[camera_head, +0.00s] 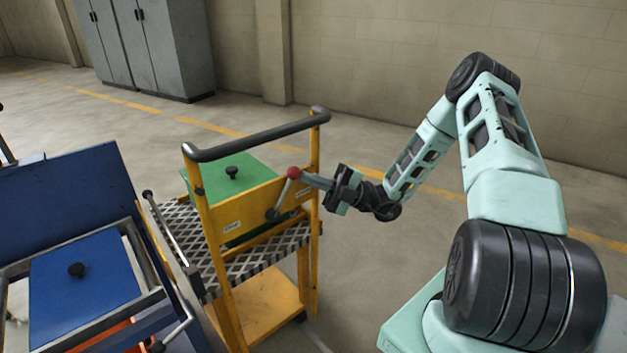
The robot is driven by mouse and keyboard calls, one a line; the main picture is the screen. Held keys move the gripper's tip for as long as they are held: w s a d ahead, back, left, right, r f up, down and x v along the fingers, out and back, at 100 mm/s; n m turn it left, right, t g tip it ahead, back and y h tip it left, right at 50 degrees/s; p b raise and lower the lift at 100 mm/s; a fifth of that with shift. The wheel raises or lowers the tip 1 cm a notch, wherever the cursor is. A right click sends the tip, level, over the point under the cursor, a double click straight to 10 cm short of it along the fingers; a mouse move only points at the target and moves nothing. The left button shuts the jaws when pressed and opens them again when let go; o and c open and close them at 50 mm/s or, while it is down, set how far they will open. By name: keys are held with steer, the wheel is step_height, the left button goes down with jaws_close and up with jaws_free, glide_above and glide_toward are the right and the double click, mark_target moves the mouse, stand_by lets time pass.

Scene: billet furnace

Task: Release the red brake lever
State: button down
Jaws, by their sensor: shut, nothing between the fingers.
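The brake lever (284,192) is a thin grey rod with a red ball knob (293,173) at its upper end and a dark pivot at its lower end. It is mounted on the yellow panel of the cart (248,206) and leans up and to the right. My gripper (306,178) reaches in from the right, with its fingers shut and their tips at the red knob. I cannot tell whether they touch it. Nothing shows held between the fingers.
The yellow cart has a black handlebar (258,136) above the lever and a green lidded box (245,178) on its patterned deck. A blue unit (85,275) with a black knob stands close on the left. Grey cabinets (150,45) stand at the back. The floor behind the cart is clear.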

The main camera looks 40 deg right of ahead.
mark_target(294, 169)
steer(key=shift+r, duration=0.2)
steer(key=r+p, duration=0.1)
steer(key=p, duration=0.1)
steer(key=a+r+n+g+p, duration=0.1)
steer(key=p, duration=0.2)
steer(key=shift+a+h, duration=0.1)
steer(key=shift+h, duration=0.3)
steer(key=a+r+n+g+h+p, duration=0.1)
steer(key=p, duration=0.4)
steer(key=shift+a+r+n, duration=0.3)
steer(key=a+h+p, duration=0.1)
steer(key=p, duration=0.1)
steer(key=a+n+g+h+p, duration=0.1)
steer(key=p, duration=0.2)
steer(key=shift+s+a+r, duration=0.1)
steer(key=shift+r, duration=0.3)
steer(key=shift+a+h+p, duration=0.3)
steer(key=shift+a+p, duration=0.4)
steer(key=shift+p, duration=0.05)
steer(key=shift+f, duration=0.1)
